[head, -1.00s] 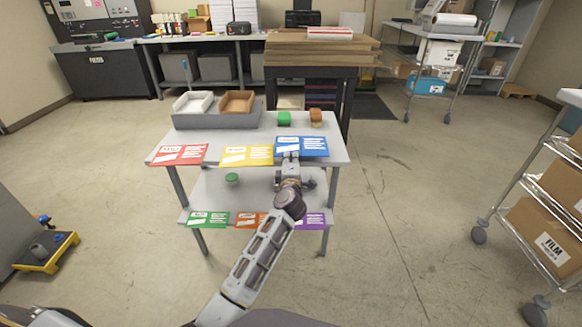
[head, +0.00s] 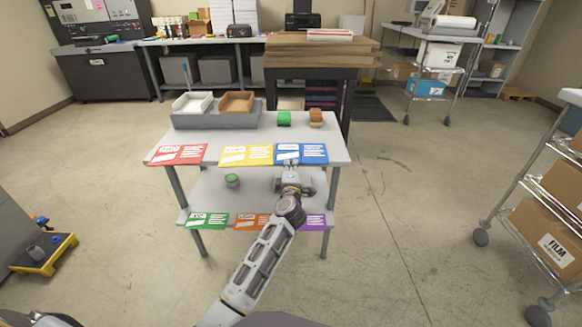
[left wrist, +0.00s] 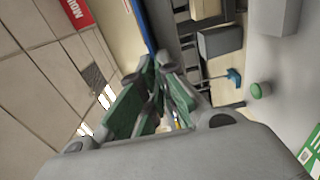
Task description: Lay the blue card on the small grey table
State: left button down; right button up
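The blue card (head: 314,153) is at the front edge of the upper shelf of a two-tier grey table (head: 200,140), right of the yellow card. My left gripper (head: 289,166) is at the card's near edge, with the arm coming up from below. In the left wrist view the card shows edge-on as a thin blue strip (left wrist: 140,25), and the green-padded fingers (left wrist: 157,68) close on its end. I cannot tell whether the card touches the shelf. My right gripper is out of view.
A red card (head: 178,155) and a yellow card (head: 245,156) lie along the upper front edge. A wire cart (head: 520,210) is at right. The floor between is clear.

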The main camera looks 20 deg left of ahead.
pick_arm(q)
jog(key=shift+f, duration=0.1)
jog(key=c, duration=1.6)
grip_release()
jog(key=shift+c, duration=0.2)
